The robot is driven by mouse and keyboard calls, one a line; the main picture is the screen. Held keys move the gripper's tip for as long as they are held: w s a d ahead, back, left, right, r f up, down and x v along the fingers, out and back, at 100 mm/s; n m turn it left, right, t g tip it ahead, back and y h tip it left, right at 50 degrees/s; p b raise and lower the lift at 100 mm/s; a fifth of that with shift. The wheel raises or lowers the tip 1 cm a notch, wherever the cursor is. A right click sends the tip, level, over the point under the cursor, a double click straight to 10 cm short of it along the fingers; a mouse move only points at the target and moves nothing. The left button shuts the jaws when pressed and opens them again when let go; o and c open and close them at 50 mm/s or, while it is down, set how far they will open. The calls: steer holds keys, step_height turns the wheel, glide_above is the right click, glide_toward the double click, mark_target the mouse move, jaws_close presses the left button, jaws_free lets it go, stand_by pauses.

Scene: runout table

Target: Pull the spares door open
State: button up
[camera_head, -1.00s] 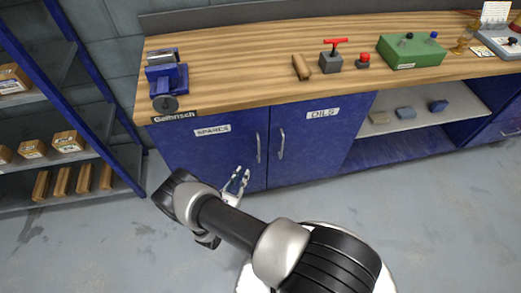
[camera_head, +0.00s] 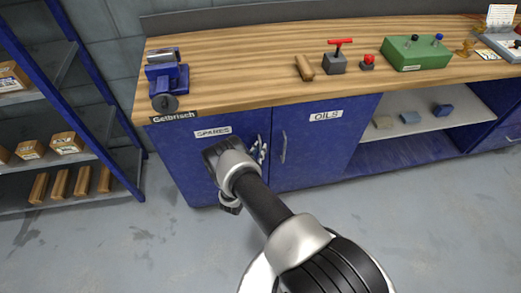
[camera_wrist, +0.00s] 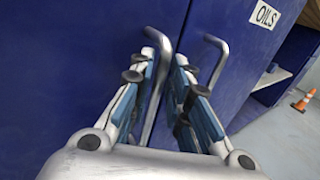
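The blue spares door (camera_head: 180,165), labelled SPARES, is shut at the left of the cabinet. Its bar handle is mostly hidden behind my gripper in the head view. In the wrist view the spares handle (camera_wrist: 153,110) is a grey upright bar between my two fingers, closer to the left finger. My gripper (camera_wrist: 168,75) is open around the bar; whether a finger touches it I cannot tell. In the head view my gripper (camera_head: 258,153) is at the door's right edge, in front of the handle.
The shut oils door (camera_head: 325,145) is just right, its handle (camera_head: 283,147) close to my gripper; that handle (camera_wrist: 215,65) also shows beyond my right finger. A blue shelf rack (camera_head: 100,130) stands at left. An orange cone (camera_wrist: 303,101) stands on the floor. The floor before the cabinet is clear.

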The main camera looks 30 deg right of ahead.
steer(key=shift+x, duration=0.8)
steer(key=shift+c, duration=0.3)
jaws_close()
